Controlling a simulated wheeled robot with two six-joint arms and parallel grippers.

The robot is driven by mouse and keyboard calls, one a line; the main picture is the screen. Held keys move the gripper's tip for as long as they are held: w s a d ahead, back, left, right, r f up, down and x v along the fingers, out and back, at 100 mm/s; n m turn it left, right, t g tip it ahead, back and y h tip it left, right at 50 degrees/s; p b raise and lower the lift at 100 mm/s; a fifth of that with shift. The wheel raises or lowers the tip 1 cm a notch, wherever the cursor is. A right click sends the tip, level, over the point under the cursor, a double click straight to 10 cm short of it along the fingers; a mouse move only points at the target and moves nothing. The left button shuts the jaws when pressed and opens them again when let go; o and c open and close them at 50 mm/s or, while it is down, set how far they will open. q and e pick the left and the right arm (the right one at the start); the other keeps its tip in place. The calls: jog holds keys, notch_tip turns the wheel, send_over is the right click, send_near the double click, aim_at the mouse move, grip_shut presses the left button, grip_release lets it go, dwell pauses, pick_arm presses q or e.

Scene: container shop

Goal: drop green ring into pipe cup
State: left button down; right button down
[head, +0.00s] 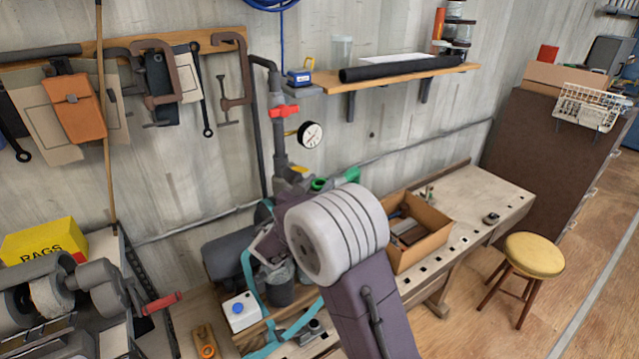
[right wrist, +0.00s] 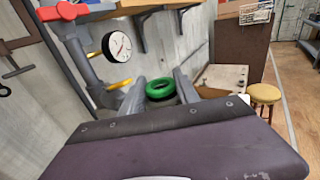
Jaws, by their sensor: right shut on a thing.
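The green ring (right wrist: 160,88) shows between the two grey fingers of my right gripper (right wrist: 160,92) in the right wrist view. My right gripper is shut on it and holds it up in front of the grey wall. In the head view green rim (head: 319,184) shows just past my white wrist joint, which hides most of the gripper. A dark grey open cup (head: 279,288), which looks like the pipe cup, stands on the bench below and left of the gripper, apart from the ring. My left gripper is not in view.
A vertical pipe with a red valve (head: 284,111) and a gauge (head: 310,135) stands close by at the wall. A cardboard box (head: 425,238) is on the bench to the right. A white-blue box (head: 241,311) and teal strap (head: 250,290) lie beside the cup.

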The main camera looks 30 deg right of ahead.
jog(key=shift+w+d+f, duration=0.2)
jog(key=shift+d, duration=0.1)
jog(key=shift+a+b, duration=0.1)
jog(key=shift+b, duration=0.5)
dwell(1.1)
jog(key=shift+r, duration=0.1)
jog(key=c, duration=0.8)
grip_release()
jog(key=b+v, duration=0.3)
jog(key=v, duration=0.6)
jog(key=shift+b, duration=0.4)
